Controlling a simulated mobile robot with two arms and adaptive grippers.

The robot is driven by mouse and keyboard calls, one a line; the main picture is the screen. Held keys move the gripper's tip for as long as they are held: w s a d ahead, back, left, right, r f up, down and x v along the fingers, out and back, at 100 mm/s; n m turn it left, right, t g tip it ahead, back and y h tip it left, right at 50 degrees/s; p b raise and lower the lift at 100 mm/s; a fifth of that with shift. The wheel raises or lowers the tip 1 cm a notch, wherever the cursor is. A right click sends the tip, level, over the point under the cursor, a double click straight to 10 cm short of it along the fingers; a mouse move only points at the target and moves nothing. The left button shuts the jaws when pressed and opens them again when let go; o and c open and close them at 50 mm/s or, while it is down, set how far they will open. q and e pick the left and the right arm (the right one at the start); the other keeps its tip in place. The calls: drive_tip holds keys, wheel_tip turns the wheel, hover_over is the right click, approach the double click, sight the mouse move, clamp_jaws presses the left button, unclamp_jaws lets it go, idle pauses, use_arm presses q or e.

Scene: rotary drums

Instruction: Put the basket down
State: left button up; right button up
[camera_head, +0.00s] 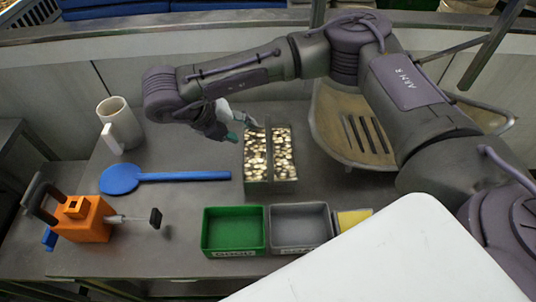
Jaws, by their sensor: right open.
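The basket (286,184) is dark, with a bar handle across its middle, and is filled with small pale pieces. It appears to stand upright on the grey table, at the middle of the head view. My right gripper (240,127) is at the basket's upper left, beside the far end of the handle. Its fingers are open; whether they touch the handle is hard to tell. My left gripper is not in view.
A green bin (234,250) and a grey bin (300,246) stand in front. A blue paddle (165,177), white mug (121,126) and orange device (83,219) are at left. A slotted tan scoop (340,140) is at right.

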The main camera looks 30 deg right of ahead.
sight(267, 138)
drive_tip(key=d+f, duration=0.1)
drive_tip(key=f, duration=0.1)
drive_tip(key=d+f+m, duration=0.1)
drive_tip(key=d+f, duration=0.1)
drive_tip(key=w+d+f+m+p, duration=0.1)
drive_tip(key=d+f, duration=0.1)
drive_tip(key=shift+d+f+h, duration=0.1)
drive_tip(key=shift+d+h, duration=0.05)
drive_tip(key=shift+h, duration=0.15)
drive_tip(key=shift+w+d+f+p, duration=0.15)
drive_tip(key=shift+d+f+p, duration=0.15)
drive_tip(key=shift+p, duration=0.15)
drive_tip(key=p+x, duration=0.2)
drive_tip(key=x, duration=0.1)
drive_tip(key=shift+w+d+f, duration=0.2)
drive_tip(key=shift+w+f, duration=0.05)
drive_tip(key=shift+d+f, duration=0.25)
drive_tip(key=shift+f, duration=0.15)
drive_tip(key=shift+c, duration=0.2)
clamp_jaws()
